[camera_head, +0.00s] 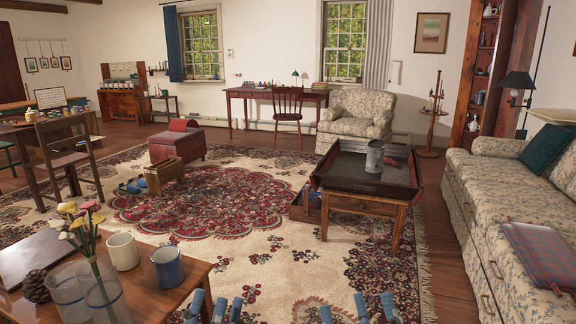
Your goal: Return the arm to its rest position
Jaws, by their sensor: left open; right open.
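My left gripper (215,308) shows at the bottom edge, left of the middle, with only its blue fingertips in view. It is open and nothing shows between its fingers. My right gripper (357,309) shows at the bottom edge, right of the middle, also as blue fingertips only. It is open and looks empty. The arms behind both grippers are below the frame and hidden.
A wooden table (185,297) at the lower left holds a white mug (122,251), a blue mug (167,266) and glass vessels with flowers. A low table (350,203) with a dark tray stands ahead; a sofa (462,203) lines the right. Rug between is mostly clear.

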